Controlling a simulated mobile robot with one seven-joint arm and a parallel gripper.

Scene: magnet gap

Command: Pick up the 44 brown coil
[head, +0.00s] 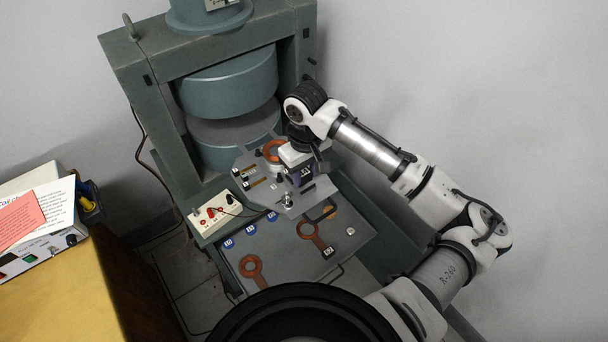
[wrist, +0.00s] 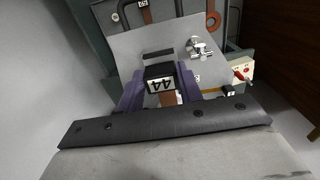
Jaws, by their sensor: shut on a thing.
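My gripper (head: 303,178) is over the grey metal plate in front of the magnet. In the wrist view its purple fingers (wrist: 160,94) are shut on the black end block of the 44 brown coil (wrist: 160,85), whose white label reads 44. A short brown part of the coil shows below the label; the rest is hidden by my gripper. In the head view a brown ring (head: 272,150) lies just left of my gripper, near the magnet gap; it appears to be this coil's ring. I cannot tell whether the coil is clear of the plate.
The teal magnet (head: 228,85) stands behind. Two other brown coils (head: 307,229) (head: 250,266) lie on the lower grey tray (head: 290,262), with several blue round tags. A metal knob (head: 287,200) sits on the upper plate's front. A white terminal box (head: 215,216) stands to the left.

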